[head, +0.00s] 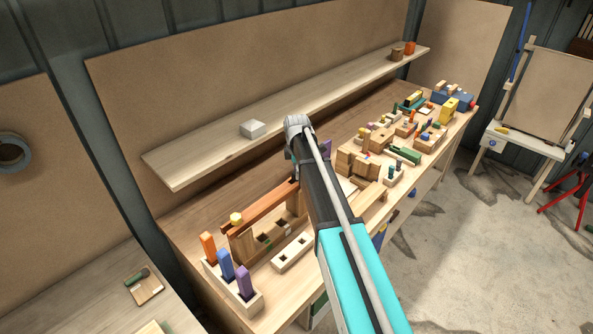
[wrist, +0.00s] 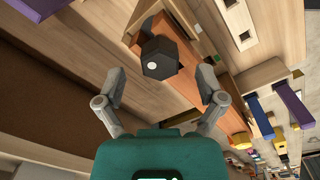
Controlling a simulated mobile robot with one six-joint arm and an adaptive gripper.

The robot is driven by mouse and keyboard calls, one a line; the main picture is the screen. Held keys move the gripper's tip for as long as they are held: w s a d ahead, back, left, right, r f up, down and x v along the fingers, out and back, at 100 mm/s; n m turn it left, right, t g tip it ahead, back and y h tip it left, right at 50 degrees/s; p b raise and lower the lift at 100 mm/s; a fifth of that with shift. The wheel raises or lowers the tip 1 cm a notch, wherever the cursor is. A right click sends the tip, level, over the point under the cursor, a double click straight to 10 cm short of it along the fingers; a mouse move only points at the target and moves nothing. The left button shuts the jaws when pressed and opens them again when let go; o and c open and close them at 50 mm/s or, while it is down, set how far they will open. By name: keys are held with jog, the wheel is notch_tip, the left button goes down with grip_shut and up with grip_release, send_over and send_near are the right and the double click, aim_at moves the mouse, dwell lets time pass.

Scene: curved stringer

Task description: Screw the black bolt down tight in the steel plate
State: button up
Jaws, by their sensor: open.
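The black bolt's six-sided head (wrist: 160,62), with a white spot on its top, shows in the wrist view over a reddish-brown wooden beam (wrist: 183,38). My gripper (wrist: 159,76) is open, with one grey finger on each side of the bolt head and clear gaps between. Whether the bolt head lies between the fingertips in depth or beyond them, I cannot tell. I cannot make out the steel plate or how far the bolt sits in it.
A wooden rack holds orange, blue (head: 226,264) and purple blocks at the bench's near end. A long shelf (head: 205,164) runs above the bench with a pale block (head: 253,129) on it. Wooden fixtures crowd the bench right of my arm. Open concrete floor (head: 460,240) lies at right.

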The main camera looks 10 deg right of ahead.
jog(key=shift+f+b, duration=0.7)
jog(key=shift+f, duration=0.3)
grip_shut()
